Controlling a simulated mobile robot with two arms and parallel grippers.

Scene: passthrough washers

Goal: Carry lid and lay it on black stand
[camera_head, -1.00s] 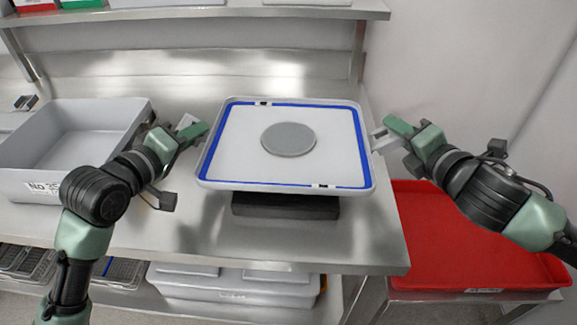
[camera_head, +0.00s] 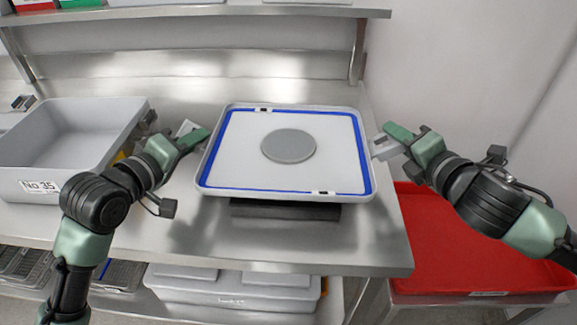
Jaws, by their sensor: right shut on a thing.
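The lid (camera_head: 250,170) is a white tray-like plate with a blue band around its edge and a grey disc in its middle. It lies roughly level over the black stand (camera_head: 285,211), whose front shows below the lid's near edge. Whether they touch is hard to tell. My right gripper (camera_head: 385,142) is shut on the lid's right rim. My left gripper (camera_head: 198,134) is at the lid's left rim; whether its fingers close on the rim is unclear. The top of the stand is hidden under the lid.
A grey bin (camera_head: 30,170) stands on the steel table (camera_head: 200,230) at the left. A red tray (camera_head: 450,250) sits lower at the right, beyond the table's edge. A shelf (camera_head: 225,12) runs along the back. Bare table lies in front of the stand.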

